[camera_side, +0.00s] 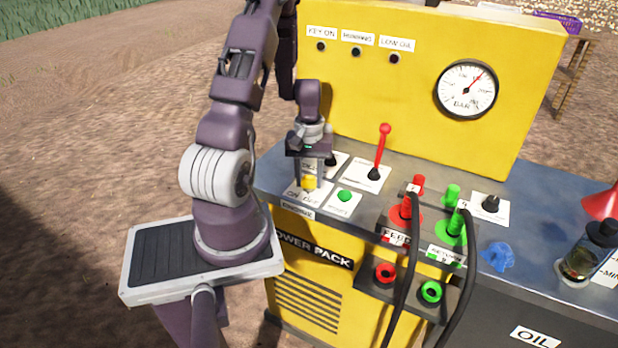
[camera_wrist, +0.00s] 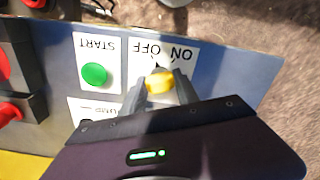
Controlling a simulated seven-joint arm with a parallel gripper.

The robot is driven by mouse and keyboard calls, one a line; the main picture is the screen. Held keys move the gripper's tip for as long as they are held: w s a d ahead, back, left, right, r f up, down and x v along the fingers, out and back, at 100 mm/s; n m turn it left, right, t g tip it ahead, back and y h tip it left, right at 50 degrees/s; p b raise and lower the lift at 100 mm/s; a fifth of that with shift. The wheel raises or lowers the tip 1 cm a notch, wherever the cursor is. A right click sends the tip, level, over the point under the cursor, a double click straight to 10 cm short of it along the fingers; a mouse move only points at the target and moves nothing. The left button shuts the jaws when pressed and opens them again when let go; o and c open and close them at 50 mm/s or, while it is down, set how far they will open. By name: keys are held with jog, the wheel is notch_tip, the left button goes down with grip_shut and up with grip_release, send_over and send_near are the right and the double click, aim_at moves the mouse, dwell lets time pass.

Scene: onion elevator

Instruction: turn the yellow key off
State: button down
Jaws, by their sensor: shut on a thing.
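The yellow key (camera_side: 309,183) sits on its white ON/OFF plate (camera_side: 297,197) at the left front of the power pack's top. In the wrist view the yellow key (camera_wrist: 160,84) is between the two fingers of my gripper (camera_wrist: 160,88), which is shut on it. In the side view my gripper (camera_side: 309,180) points down over the key from above. The OFF and ON words (camera_wrist: 161,51) show upside down in the wrist view. The key's exact turn angle is hard to tell, as the fingers cover much of it.
A green START button (camera_side: 344,196) is just right of the key. A red lever (camera_side: 381,150) stands behind it. Red feed (camera_side: 405,210) and green return (camera_side: 455,228) couplings with black hoses are further right. The yellow panel (camera_side: 430,55) with a gauge (camera_side: 467,89) rises behind.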

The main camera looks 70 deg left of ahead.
aim_at(309, 177)
jog(key=shift+n, duration=0.9)
jog(key=c, duration=0.9)
grip_release()
jog(key=shift+r, duration=0.1)
notch_tip(309, 177, up, 7)
